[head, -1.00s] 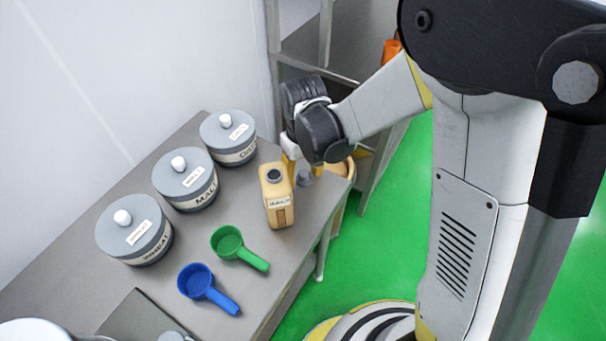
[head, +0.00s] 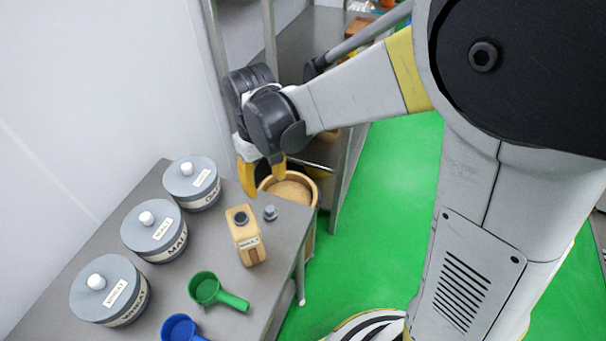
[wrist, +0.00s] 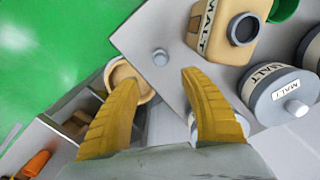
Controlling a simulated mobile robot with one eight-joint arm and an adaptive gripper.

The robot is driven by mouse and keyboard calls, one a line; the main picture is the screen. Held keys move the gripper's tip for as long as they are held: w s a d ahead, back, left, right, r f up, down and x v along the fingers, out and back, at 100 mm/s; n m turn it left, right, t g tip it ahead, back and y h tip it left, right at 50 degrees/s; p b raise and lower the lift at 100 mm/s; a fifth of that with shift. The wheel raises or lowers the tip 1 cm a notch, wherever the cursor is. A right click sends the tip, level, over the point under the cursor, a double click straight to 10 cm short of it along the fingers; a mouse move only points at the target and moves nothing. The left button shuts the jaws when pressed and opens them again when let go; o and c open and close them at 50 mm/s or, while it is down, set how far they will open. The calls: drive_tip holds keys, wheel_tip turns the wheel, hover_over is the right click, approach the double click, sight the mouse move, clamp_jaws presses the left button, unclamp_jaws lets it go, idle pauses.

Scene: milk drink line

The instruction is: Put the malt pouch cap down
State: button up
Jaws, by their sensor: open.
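The malt pouch cap (head: 270,212) is a small grey piece standing on the table near its right edge, just right of the malt pouch. It also shows in the wrist view (wrist: 160,57), alone on the bare grey tabletop. The malt pouch (head: 246,238) is tan with a label and a dark open spout; in the wrist view it (wrist: 228,28) is at the top right. My gripper (head: 263,178) is above the table's far end, behind the cap in the head view and clear of it. In the wrist view its yellow fingers (wrist: 156,95) are spread apart with nothing between them.
Three grey-lidded canisters, including the malt one (head: 154,232), line the table's wall side. A green scoop (head: 217,291) and a blue scoop (head: 182,329) lie nearer. A wooden tub (head: 306,183) and a shelf rack (head: 345,165) stand beyond the table's far end.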

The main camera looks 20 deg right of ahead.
drive_tip(key=s+d+r+m+t, duration=0.5)
drive_tip(key=s+d+r+t, duration=0.2)
drive_tip(key=s+d+r, duration=0.3)
drive_tip(key=s+d, duration=0.1)
drive_tip(key=d, duration=0.2)
drive_tip(key=shift+d+r, duration=0.25)
drive_tip(key=shift+r, duration=0.15)
drive_tip(key=shift+f, duration=0.2)
